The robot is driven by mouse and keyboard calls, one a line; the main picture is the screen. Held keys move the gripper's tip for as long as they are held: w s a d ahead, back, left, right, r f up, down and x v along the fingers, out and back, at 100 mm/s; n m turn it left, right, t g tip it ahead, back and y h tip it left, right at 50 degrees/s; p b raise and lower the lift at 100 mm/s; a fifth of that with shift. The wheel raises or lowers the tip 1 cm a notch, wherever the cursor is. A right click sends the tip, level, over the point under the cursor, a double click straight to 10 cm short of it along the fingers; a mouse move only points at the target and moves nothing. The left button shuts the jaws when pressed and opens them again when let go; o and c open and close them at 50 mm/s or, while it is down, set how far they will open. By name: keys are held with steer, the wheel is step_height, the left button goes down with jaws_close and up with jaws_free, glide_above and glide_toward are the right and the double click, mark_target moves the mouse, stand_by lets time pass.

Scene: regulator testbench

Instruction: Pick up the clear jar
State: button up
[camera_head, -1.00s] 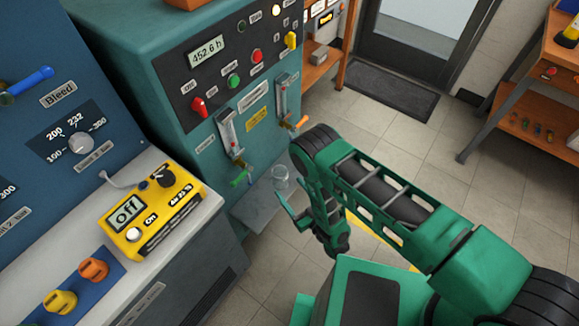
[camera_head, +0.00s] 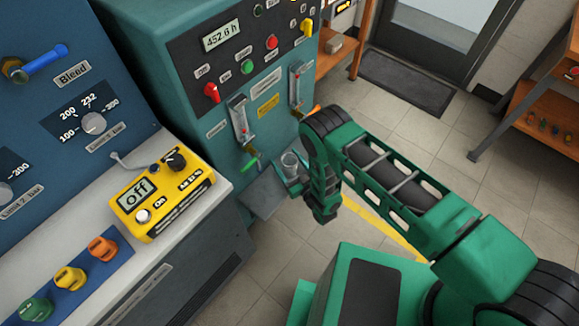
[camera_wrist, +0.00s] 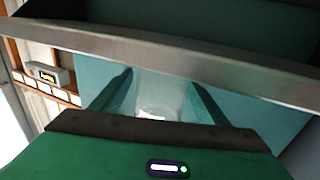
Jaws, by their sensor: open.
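The clear jar (camera_head: 289,160) stands on a small grey shelf (camera_head: 262,192) at the front of the teal machine. My gripper (camera_head: 291,183) is beside the jar in the head view, on the side nearer my arm. In the wrist view the jar (camera_wrist: 160,96) shows between the two spread fingers of my gripper (camera_wrist: 161,98). The gripper is open. I cannot tell whether either finger touches the jar. A grey edge hides part of the jar in the wrist view.
The teal machine (camera_head: 228,129) rises behind the jar, with a green valve handle (camera_head: 250,162) close to its left. A yellow meter (camera_head: 163,192) sits on the counter at left. Grey floor tiles (camera_head: 400,140) are open to the right.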

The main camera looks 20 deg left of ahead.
steer(key=shift+w+a, duration=0.3)
steer(key=c, duration=1.2)
steer(key=shift+s+r, duration=0.1)
steer(key=shift+r, duration=0.05)
